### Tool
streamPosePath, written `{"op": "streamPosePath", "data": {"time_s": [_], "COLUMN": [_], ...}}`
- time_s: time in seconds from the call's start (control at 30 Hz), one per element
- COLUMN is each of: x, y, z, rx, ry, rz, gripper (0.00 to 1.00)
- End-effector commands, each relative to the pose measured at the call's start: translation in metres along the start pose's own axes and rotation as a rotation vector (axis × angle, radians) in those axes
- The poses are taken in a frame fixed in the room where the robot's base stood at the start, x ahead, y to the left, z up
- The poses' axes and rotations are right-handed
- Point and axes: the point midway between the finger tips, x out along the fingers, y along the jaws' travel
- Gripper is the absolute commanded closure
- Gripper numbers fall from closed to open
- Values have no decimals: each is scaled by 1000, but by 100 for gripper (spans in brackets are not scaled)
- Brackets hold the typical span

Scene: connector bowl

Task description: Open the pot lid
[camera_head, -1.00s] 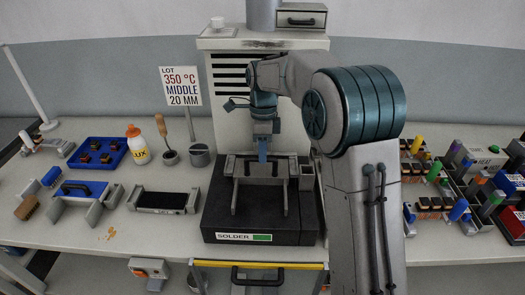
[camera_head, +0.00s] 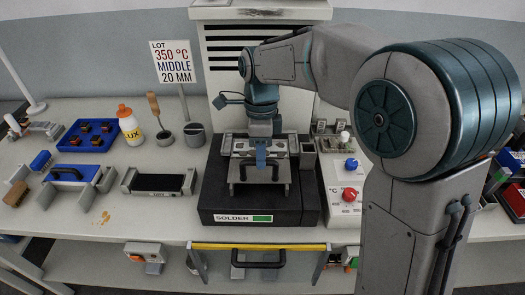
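The pot is a black box labelled SOLDER (camera_head: 235,217), in the middle of the bench. Two grey side arms (camera_head: 233,185) and a dark crossbar stand on its top. Behind them a patchy silvery surface (camera_head: 240,147) shows at the back of the top. I cannot tell for sure which part is the lid. My gripper (camera_head: 262,164) points down over the middle of the pot, between the side arms, with its blue tip in front of the silvery surface. Its fingers are seen end-on and small, so their opening and any contact are unclear.
A white control box with a red knob (camera_head: 350,194) and a blue knob stands right of the pot. A yellow-edged drawer (camera_head: 260,246) is below.

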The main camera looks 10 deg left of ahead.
Motion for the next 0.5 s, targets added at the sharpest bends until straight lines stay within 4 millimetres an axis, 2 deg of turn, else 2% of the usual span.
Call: {"op": "streamPosePath", "data": {"time_s": [0.33,0.5], "x": [-1,-17], "y": [-1,-1], "z": [-1,-1], "rx": [3,3], "ry": [-1,-2], "rz": [-1,-4], "gripper": [64,64]}}
